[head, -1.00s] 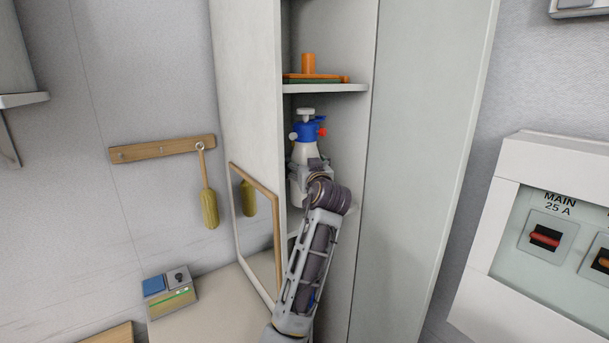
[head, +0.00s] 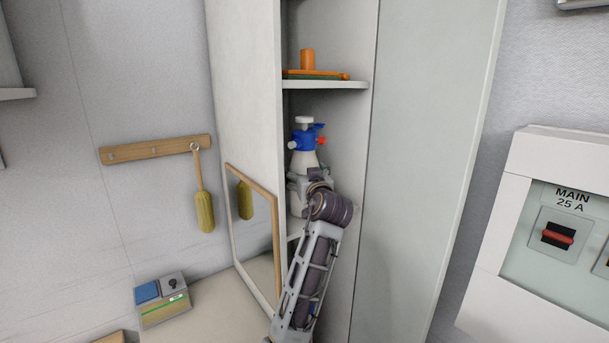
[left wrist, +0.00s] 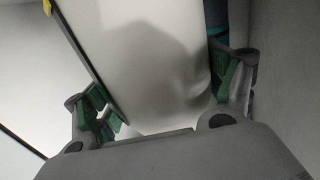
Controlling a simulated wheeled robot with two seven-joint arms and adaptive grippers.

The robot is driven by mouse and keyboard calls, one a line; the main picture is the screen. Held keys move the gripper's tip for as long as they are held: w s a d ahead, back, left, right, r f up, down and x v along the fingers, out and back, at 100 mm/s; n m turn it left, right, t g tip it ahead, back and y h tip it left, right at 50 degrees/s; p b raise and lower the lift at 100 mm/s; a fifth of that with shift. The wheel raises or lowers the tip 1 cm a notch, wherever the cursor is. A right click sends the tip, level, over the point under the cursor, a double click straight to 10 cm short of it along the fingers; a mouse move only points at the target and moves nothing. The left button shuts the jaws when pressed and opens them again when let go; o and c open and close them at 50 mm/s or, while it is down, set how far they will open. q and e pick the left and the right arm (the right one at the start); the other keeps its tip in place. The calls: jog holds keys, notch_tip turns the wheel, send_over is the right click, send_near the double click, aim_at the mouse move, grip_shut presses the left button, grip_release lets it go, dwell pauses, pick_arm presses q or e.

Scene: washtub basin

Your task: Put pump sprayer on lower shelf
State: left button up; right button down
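The pump sprayer (head: 304,160), with a white body, blue head, red knob and white pump handle, is upright inside the tall cabinet, below the upper shelf (head: 330,86). My left gripper (head: 310,185) is around its lower body. In the left wrist view the white body (left wrist: 150,60) fills the space between the fingers (left wrist: 165,95), and the gripper appears shut on it. The lower shelf (head: 293,236) shows only as a small strip beside my arm. My arm hides the sprayer's base, so I cannot tell whether it touches the shelf. My right gripper is not in view.
An orange and green item (head: 312,72) stands on the upper shelf. A framed mirror (head: 252,225) leans at the cabinet's left side. The open door (head: 415,170) is on the right. A hook rail (head: 155,148) with a yellow brush and a small scale (head: 163,300) are left.

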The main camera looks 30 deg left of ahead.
pick_arm(q)
jog(key=shift+o, duration=1.1)
jog(key=shift+r, duration=0.2)
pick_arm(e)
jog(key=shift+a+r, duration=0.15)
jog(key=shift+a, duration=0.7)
pick_arm(q)
jog(key=b+v, duration=0.3)
jog(key=v, duration=0.9)
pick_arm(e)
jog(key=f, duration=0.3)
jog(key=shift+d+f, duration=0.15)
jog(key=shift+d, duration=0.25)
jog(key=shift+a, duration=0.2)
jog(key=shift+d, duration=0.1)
